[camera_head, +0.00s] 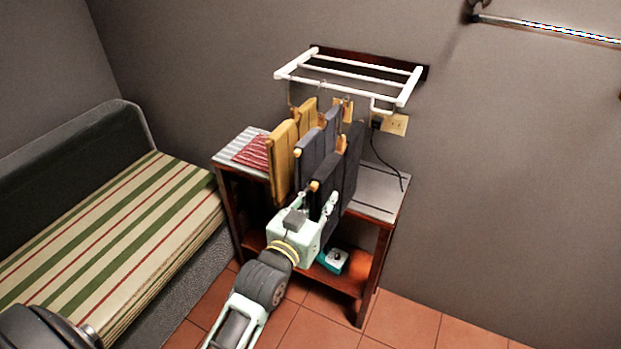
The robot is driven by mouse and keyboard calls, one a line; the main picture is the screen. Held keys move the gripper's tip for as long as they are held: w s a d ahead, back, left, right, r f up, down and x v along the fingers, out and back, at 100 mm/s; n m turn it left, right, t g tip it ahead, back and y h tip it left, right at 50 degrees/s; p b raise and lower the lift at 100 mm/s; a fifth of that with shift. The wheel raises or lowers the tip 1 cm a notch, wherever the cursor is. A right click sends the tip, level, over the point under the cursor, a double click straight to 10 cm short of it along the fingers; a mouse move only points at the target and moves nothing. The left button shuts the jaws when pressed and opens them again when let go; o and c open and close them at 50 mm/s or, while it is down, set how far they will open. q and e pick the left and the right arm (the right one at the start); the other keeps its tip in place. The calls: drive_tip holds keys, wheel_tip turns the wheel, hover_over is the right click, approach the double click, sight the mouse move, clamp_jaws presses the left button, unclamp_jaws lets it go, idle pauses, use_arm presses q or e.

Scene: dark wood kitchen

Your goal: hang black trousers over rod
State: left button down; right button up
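Black trousers (352,168) hang folded on a wooden hanger, at the right of a row of hanging garments under the white wall rack (345,58). My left gripper (319,201) is at their lower near end, with its fingers close to or on the cloth. The cloth and the gripper's own body partly hide the grip, so I cannot tell whether the fingers are closed on it. A metal rod (545,27) is fixed on the wall at the upper right, with nothing hung on its visible part. My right gripper is not in view.
Yellow (281,160) and grey garments hang left of the trousers. Below stands a wooden shelf unit (378,192) with a red striped cloth and a teal object. A black cord runs from the wall socket (397,124). A striped sofa (110,235) is at left; the right floor is clear.

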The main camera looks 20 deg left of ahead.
use_arm(q)
drive_tip(key=w, duration=0.1)
drive_tip(key=w+a, duration=0.1)
drive_tip(key=w+r, duration=0.1)
drive_tip(key=shift+w+a, duration=0.2)
drive_tip(key=shift+w, duration=0.05)
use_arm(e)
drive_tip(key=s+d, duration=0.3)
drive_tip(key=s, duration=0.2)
use_arm(q)
drive_tip(key=w+f+b, duration=0.4)
drive_tip(key=w+b, duration=0.2)
drive_tip(key=w, duration=0.2)
drive_tip(key=shift+w+b, duration=0.25)
drive_tip(key=shift+b, duration=0.15)
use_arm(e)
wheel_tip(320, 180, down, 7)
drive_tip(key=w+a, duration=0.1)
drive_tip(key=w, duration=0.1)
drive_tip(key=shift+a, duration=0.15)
